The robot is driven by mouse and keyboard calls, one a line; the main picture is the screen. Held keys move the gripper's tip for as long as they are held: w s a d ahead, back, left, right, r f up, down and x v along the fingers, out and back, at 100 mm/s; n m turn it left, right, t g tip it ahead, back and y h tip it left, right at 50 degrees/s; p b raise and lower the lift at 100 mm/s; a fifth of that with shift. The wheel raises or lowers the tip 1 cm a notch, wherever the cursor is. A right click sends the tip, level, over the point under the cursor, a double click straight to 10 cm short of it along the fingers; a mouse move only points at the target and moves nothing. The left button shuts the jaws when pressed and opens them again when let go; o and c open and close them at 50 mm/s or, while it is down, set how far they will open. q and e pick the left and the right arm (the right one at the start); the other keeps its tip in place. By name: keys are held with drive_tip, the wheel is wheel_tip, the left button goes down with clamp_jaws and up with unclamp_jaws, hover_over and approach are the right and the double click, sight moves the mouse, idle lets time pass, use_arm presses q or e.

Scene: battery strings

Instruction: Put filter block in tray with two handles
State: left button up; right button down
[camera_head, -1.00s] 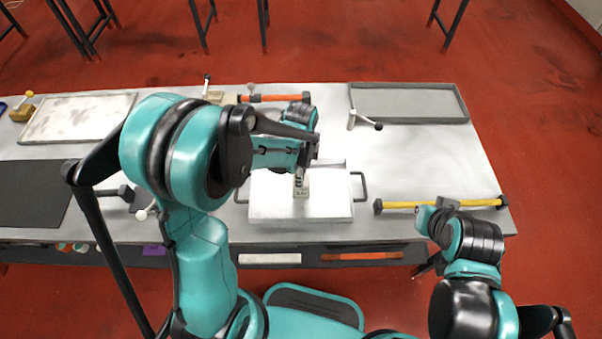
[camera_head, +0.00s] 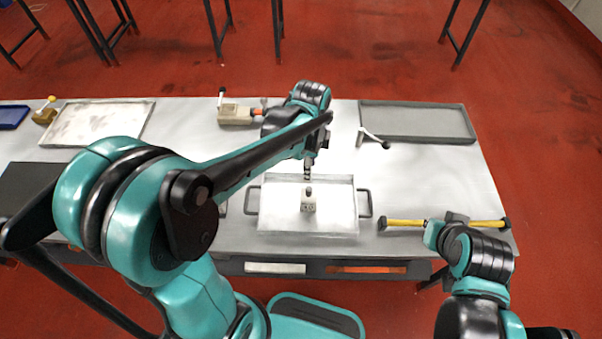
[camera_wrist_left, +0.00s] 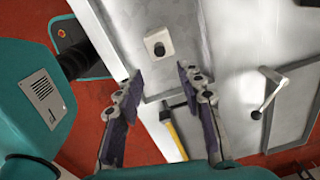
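The filter block (camera_head: 308,203), a small beige block with a black knob on top, stands upright inside the silver tray with two handles (camera_head: 275,228). The left wrist view also shows the block (camera_wrist_left: 159,35) on the floor of the tray (camera_wrist_left: 188,62). My left gripper (camera_head: 308,172) is above and behind the block in the head view. In the left wrist view its fingers (camera_wrist_left: 160,86) are spread and empty, apart from the block. My right gripper (camera_head: 443,228) is by the yellow bar at the right; its fingers do not show clearly.
A grey tray (camera_head: 415,106) lies at the back right with a white lever piece (camera_head: 370,138) beside it. A stained tray (camera_head: 98,124) and a larger beige device (camera_head: 236,115) are at the back. The yellow-handled bar (camera_head: 405,223) lies right of the handled tray.

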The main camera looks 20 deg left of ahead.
use_arm(q)
drive_tip(key=s+a+r+n+t, duration=0.4)
drive_tip(key=s+r+n+t, duration=0.2)
drive_tip(key=s+n, duration=0.5)
drive_tip(key=n+t, duration=0.1)
drive_tip(key=n, duration=0.4)
drive_tip(key=shift+a+r, duration=0.15)
drive_tip(key=shift+r, duration=0.05)
drive_tip(key=shift+f+b, duration=2.95)
